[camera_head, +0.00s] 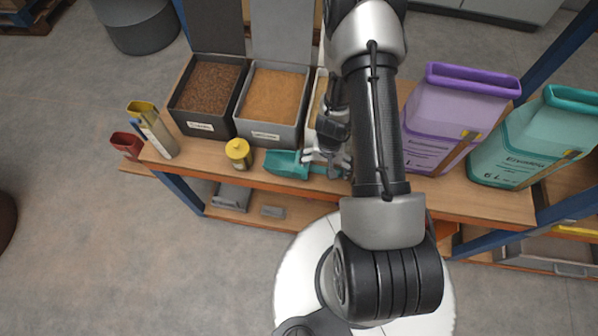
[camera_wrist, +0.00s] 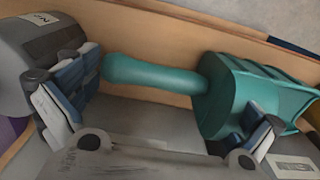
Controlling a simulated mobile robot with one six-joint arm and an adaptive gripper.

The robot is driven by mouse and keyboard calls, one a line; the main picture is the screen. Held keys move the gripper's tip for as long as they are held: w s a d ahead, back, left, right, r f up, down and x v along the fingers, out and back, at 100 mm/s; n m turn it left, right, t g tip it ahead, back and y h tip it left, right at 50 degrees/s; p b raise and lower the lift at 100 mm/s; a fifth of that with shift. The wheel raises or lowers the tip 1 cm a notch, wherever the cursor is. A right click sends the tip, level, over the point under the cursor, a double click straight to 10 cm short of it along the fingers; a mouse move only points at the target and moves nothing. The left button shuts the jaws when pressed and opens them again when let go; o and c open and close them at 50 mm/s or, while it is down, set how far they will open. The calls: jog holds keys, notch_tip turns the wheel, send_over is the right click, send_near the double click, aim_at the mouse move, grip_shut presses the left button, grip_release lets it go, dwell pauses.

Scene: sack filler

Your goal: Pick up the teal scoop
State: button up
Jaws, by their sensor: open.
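The teal scoop (camera_head: 284,164) lies on the wooden shelf near its front edge, in front of the bins. In the wrist view the scoop (camera_wrist: 240,95) shows its handle pointing left and its bowl at right. My gripper (camera_head: 328,158) is close to the scoop's handle end, at the right of the bowl, partly hidden by my arm. In the wrist view my gripper (camera_wrist: 165,98) has its fingers wide apart. The left finger is near the handle's end and the right finger overlaps the bowl. Nothing is held; contact cannot be told.
Bins of brown (camera_head: 209,87) and tan (camera_head: 272,95) grain stand behind the scoop. A yellow-lidded jar (camera_head: 238,153) stands left of it. A purple container (camera_head: 462,108) and a teal container (camera_head: 540,140) stand right. A red scoop (camera_head: 127,143) is at the shelf's left end.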

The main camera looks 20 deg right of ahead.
jog(key=shift+f, duration=0.45)
jog(key=shift+r, duration=0.1)
jog(key=c, duration=1)
jog(key=shift+c, duration=0.2)
jog(key=shift+r, duration=0.15)
